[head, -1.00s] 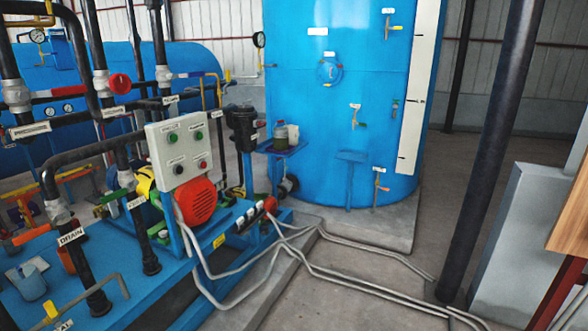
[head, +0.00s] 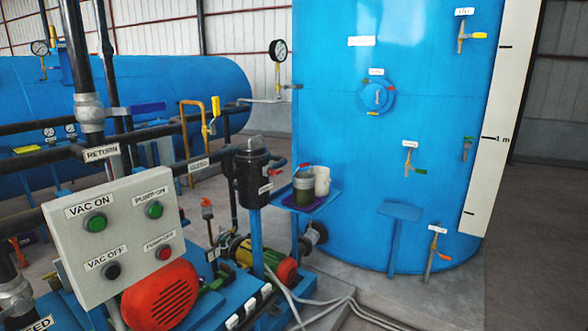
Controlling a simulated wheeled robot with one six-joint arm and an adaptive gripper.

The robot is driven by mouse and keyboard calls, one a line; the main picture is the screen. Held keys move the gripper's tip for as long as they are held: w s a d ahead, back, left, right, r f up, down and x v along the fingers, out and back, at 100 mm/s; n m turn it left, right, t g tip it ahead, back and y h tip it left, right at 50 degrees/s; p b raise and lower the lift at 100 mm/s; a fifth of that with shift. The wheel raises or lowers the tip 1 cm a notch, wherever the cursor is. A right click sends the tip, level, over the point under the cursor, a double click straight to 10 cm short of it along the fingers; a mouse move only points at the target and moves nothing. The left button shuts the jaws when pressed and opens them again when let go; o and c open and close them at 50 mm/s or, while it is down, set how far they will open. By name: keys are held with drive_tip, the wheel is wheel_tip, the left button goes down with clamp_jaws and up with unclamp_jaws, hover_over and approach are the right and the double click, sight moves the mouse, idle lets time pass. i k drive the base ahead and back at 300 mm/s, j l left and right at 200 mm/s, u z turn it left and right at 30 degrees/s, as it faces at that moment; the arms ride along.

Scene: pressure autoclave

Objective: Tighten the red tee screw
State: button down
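A large blue upright tank (head: 335,190) stands at the centre right. On its wall is a small round blue hatch (head: 377,98) with a small white label above it. My gripper is not in view.
A control box (head: 127,236) with several buttons, a red motor cover (head: 160,297) and black pipes fill the near left. A shelf (head: 310,205) holding jars, an empty blue shelf (head: 400,210) and valves jut from the tank. Hoses cross the floor. Floor at lower right (head: 520,290) looks clear.

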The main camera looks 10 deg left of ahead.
sight(273, 173)
drive_tip(key=i+l+u, duration=0.1)
drive_tip(key=i+u, duration=0.25)
drive_tip(key=i, duration=0.15)
drive_tip(key=i+l+u, duration=0.25)
drive_tip(key=i+u, duration=0.15)
drive_tip(key=i, duration=0.1)
